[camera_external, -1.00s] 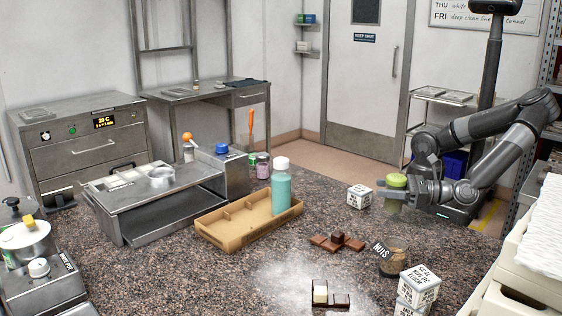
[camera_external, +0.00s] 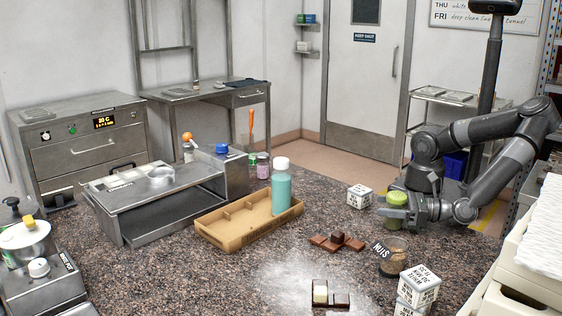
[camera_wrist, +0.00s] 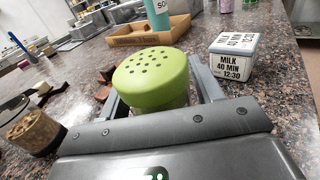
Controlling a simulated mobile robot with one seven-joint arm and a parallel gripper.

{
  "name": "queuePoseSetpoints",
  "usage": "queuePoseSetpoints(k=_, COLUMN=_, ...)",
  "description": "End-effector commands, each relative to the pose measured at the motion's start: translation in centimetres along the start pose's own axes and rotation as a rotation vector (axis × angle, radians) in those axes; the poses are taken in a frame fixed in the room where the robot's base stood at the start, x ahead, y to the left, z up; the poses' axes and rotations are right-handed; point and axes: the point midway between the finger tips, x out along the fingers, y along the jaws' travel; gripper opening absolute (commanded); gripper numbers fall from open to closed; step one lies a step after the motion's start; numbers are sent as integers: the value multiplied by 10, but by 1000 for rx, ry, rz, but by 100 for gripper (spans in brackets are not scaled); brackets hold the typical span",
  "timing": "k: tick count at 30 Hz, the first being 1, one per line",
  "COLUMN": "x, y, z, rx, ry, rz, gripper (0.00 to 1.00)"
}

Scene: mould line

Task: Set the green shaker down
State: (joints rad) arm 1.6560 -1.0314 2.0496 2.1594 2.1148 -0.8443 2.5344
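The green shaker (camera_external: 397,199) has a domed green lid with several holes, seen close up in the wrist view (camera_wrist: 151,76). It stands upright between the fingers of my gripper (camera_external: 399,212), at the right back edge of the dark speckled counter (camera_external: 350,210). In the wrist view, one finger of my gripper (camera_wrist: 160,100) lies on each side of the shaker, below its lid. The gripper looks shut on it. The shaker's lower part is mostly hidden by the fingers, and I cannot tell whether its base touches the counter.
A white printed cube (camera_external: 359,197) stands close left of the shaker. Chocolate pieces (camera_external: 337,242), a nuts jar (camera_external: 391,262) and stacked cubes (camera_external: 419,284) are nearer the front. A brown tray (camera_external: 236,226) holds a teal bottle (camera_external: 281,190). Counter between them is partly clear.

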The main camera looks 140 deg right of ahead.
Motion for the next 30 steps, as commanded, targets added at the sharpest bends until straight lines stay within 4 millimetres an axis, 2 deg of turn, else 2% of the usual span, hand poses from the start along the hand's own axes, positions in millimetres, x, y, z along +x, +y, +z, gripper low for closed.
queuePoseSetpoints(k=4, x=0, y=0, z=0, rx=0, ry=0, rz=0, gripper=70)
queuePoseSetpoints(k=14, x=0, y=0, z=4, rx=0, ry=0, rz=0, gripper=70)
queuePoseSetpoints(k=17, x=-16, y=1, z=3, rx=1, ry=-1, rz=5, gripper=70)
queuePoseSetpoints(k=27, x=-89, y=1, z=3, rx=0, ry=-1, rz=4, gripper=70)
queuePoseSetpoints(k=30, x=-104, y=1, z=3, rx=0, ry=-1, rz=3, gripper=70)
